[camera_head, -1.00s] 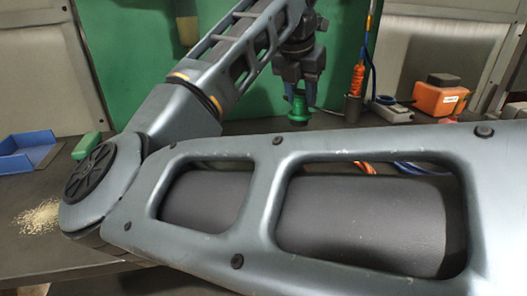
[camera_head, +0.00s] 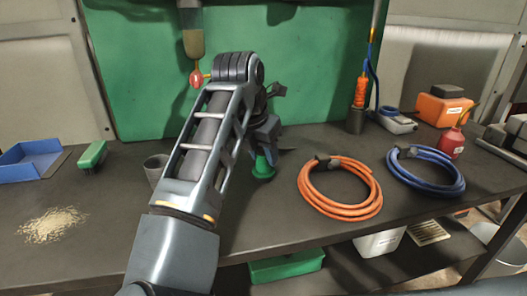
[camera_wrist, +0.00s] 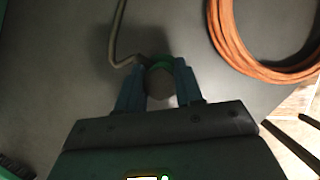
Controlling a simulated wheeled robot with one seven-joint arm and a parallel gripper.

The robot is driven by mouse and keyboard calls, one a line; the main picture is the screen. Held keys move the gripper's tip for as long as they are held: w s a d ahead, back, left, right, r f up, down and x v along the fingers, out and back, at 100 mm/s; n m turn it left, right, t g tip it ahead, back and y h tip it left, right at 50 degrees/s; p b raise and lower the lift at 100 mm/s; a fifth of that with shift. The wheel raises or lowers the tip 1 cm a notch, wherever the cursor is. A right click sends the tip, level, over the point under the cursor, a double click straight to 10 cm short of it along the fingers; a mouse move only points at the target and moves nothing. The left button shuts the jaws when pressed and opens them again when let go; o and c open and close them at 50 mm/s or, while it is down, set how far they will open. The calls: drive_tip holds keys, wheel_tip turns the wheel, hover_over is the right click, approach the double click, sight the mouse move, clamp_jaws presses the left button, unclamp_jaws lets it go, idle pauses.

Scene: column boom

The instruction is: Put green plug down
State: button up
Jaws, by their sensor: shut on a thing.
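The green plug (camera_head: 263,168) is in my gripper (camera_head: 263,148), low over the dark workbench (camera_head: 285,228), left of the orange coil. Its wide base is at or just above the bench top; I cannot tell if it touches. In the wrist view my gripper (camera_wrist: 160,84) has its two blue fingers on either side of the plug, whose green rim (camera_wrist: 183,70) shows at the fingertips. The upper plug is partly hidden by the fingers.
An orange hose coil (camera_head: 309,191) lies right of the plug, with a blue hose coil (camera_head: 459,183) beyond. A grey cup (camera_head: 154,166) stands to the left, partly behind my arm. A green brush (camera_head: 91,156), shavings (camera_head: 52,224) and a blue tray (camera_head: 30,158) are farther left. Bench front is clear.

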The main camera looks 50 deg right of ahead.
drive_tip(key=shift+f, duration=0.15)
drive_tip(key=o, duration=1.1)
drive_tip(key=shift+r, duration=0.3)
drive_tip(key=v, duration=1.1)
drive_tip(key=shift+s+a+r+b, duration=0.1)
drive_tip(key=shift+a+r+b, duration=0.05)
drive_tip(key=shift+r+b, duration=0.2)
